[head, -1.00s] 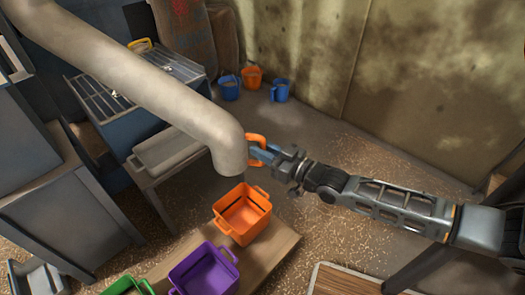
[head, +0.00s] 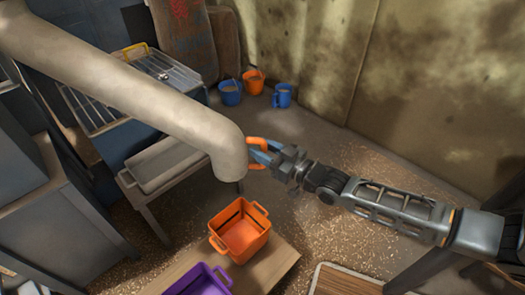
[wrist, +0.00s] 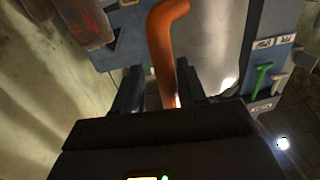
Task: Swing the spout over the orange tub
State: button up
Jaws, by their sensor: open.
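The spout (head: 150,95) is a thick beige pipe running from the upper left to a downturned elbow in the head view. Its mouth is above and behind the orange tub (head: 262,247) in the picture; I cannot tell whether it is directly over it. An orange handle (head: 256,140) sticks out from the right side of the elbow. My gripper (head: 262,152) is at this handle, its jaws apart. In the wrist view the orange handle (wrist: 163,50) runs between the two dark fingers of my gripper (wrist: 160,88), with gaps beside it. The elbow partly hides the fingertips in the head view.
The orange tub stands on a wooden board (head: 280,268), with a purple tub (head: 205,283) in front of it. Blue and orange buckets (head: 253,82) stand by the back wall.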

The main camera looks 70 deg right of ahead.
jog(key=shift+o, duration=1)
jog(key=shift+d, duration=0.25)
jog(key=shift+s+a, duration=0.1)
jog(key=shift+a, duration=0.1)
jog(key=v, duration=0.7)
jog(key=shift+s, duration=0.35)
jog(key=shift+a, duration=0.1)
